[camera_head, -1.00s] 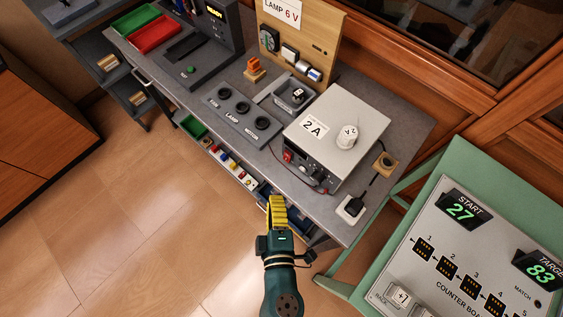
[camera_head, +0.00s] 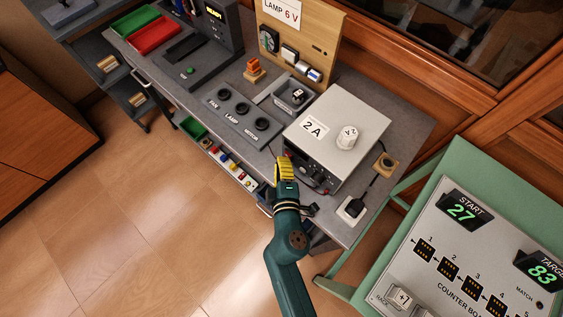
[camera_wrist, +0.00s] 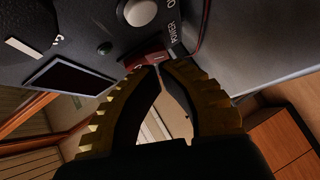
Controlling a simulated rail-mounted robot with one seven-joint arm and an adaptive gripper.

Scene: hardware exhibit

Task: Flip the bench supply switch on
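The bench supply (camera_head: 345,115) is a pale grey box marked "2 A" on the bench, with a white knob on its lid. Its dark front panel shows close up in the wrist view (camera_wrist: 85,45). The red power switch (camera_wrist: 146,60) sits on that panel by the word "POWER", just beyond my fingertips. Which way the switch is set cannot be made out. My gripper (camera_head: 284,160) is at the panel's left end and hides the switch in the head view. In the wrist view, its yellow fingers (camera_wrist: 158,70) meet, or nearly meet, at the tips, with nothing between them.
A dark three-knob panel (camera_head: 240,118) stands left of the supply. A black plug (camera_head: 354,207) and its cable lie to the right. The green-framed counter board (camera_head: 470,240) stands at the lower right. The floor at the left is clear.

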